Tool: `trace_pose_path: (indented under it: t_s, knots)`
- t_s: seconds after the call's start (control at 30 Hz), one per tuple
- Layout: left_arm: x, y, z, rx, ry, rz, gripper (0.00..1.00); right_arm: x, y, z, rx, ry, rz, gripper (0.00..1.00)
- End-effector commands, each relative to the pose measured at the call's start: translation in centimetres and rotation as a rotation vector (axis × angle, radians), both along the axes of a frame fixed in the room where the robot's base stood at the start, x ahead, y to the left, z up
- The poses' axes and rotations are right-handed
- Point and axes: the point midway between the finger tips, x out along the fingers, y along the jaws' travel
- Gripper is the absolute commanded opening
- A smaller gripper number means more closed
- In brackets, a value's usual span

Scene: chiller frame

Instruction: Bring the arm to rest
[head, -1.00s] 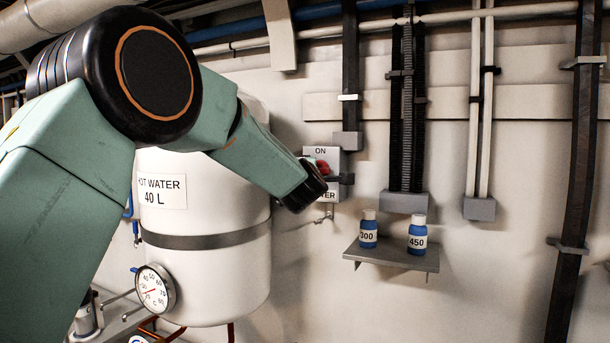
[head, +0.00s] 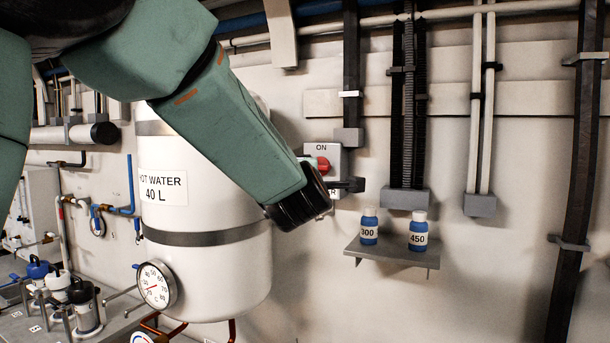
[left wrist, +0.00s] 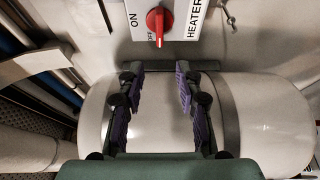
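My left arm comes in from the upper left of the head view, in front of the white hot water tank (head: 205,285). My left gripper (head: 345,185) is just below the heater switch box (head: 340,158) in that view and partly overlaps its lower label. The left wrist view shows the gripper (left wrist: 160,85) open, its two purple-padded fingers apart with nothing between them. The red switch knob (left wrist: 157,24) is beyond the fingertips, apart from them, with its handle beside the OFF mark. The knob (head: 322,163) also shows in the head view. My right gripper is not in view.
A small wall shelf (head: 392,256) at right carries two blue bottles, 300 (head: 369,228) and 450 (head: 418,232). A round dial gauge (head: 157,285) sits on the tank's lower left. A bench (head: 60,325) with several containers is at lower left. Wall pipes run overhead.

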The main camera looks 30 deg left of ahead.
Motion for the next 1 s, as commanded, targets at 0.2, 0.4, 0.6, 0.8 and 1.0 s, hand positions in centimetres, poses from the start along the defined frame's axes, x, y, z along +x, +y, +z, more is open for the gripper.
trace_pose_path:
  t_s: [0.2,0.4,0.6,0.8,1.0]
  knots:
    - [0.0,0.0,0.0,0.000,0.000,0.000,0.35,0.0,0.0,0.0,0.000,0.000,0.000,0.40]
    - [0.1,0.0,-0.2,0.001,0.004,-0.001,0.35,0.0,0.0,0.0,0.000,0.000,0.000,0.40]
    - [0.5,-0.6,-7.0,0.102,0.168,-0.039,0.35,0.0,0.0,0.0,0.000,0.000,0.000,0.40]
    - [-1.0,-2.0,-20.0,0.306,0.483,-0.158,0.35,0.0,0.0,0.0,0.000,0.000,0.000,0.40]
    - [-5.6,-3.4,-32.2,0.497,0.780,-0.332,0.35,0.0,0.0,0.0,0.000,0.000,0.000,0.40]
